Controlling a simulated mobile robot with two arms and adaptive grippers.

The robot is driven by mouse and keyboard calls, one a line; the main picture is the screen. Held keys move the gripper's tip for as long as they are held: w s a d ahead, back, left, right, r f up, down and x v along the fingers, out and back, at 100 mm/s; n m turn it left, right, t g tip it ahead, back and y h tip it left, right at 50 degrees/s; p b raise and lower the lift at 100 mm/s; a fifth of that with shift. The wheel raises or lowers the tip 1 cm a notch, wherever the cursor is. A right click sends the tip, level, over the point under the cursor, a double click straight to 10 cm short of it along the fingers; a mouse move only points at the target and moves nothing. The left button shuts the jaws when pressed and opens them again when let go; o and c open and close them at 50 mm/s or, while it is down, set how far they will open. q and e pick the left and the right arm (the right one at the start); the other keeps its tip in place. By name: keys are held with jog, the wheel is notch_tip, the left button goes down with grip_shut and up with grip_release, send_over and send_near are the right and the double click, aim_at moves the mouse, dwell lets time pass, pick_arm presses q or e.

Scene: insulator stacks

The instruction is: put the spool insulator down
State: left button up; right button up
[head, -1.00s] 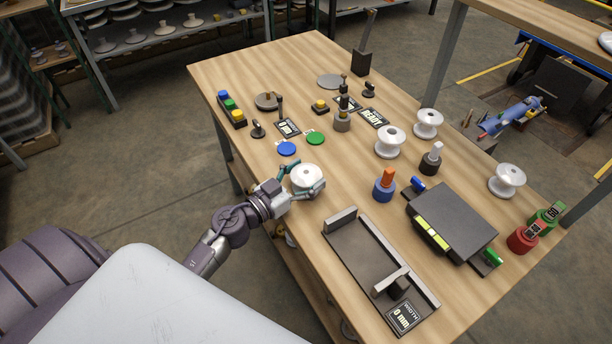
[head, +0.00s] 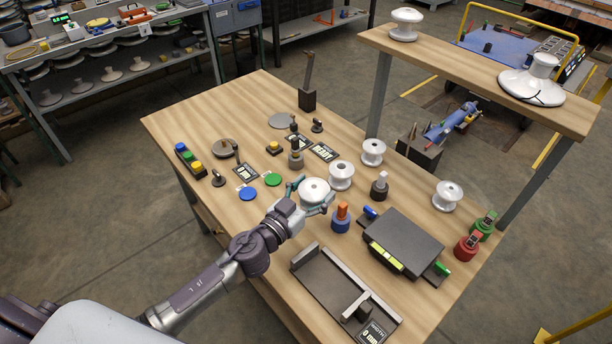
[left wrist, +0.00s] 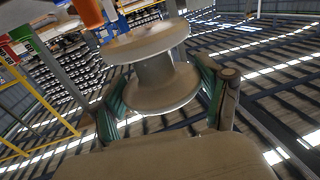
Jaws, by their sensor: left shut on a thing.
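My left gripper (head: 313,196) is shut on a white spool insulator (head: 314,188), with a finger on either side of it. The held spool also shows in the left wrist view (left wrist: 155,72), between the green-sided fingers (left wrist: 162,100). In the head view it appears over the wooden table (head: 240,110); I cannot tell its exact height above the top. Another white spool (head: 341,176) is close to its right, with a third spool (head: 373,152) behind that one. A further spool (head: 447,195) stands near the right table edge. My right gripper is not in view.
An orange-topped blue piece (head: 341,218) and a dark cylinder (head: 379,187) stand to the right. A dark box (head: 403,241) and a grey measuring fixture (head: 345,297) lie nearer. Blue (head: 248,194) and green (head: 273,180) discs lie left. A raised shelf (head: 470,68) stands behind.

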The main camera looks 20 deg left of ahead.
pick_arm(q)
jog(key=shift+w+d+r, duration=0.1)
jog(key=shift+d+r, duration=0.1)
jog(key=shift+r, duration=0.05)
jog(key=shift+s, duration=0.2)
jog(key=s+a+r+n+y, duration=0.2)
jog(key=s+r+y, duration=0.1)
jog(key=s, duration=0.6)
jog(key=s+a+r+n+t+y, duration=0.1)
jog(key=s+a+r+y, duration=0.1)
jog(key=s, duration=0.7)
jog(key=shift+a+r+n+y, duration=0.3)
jog(key=shift+r+n+y, duration=0.1)
jog(key=shift+r, duration=0.3)
jog(key=shift+w, duration=0.1)
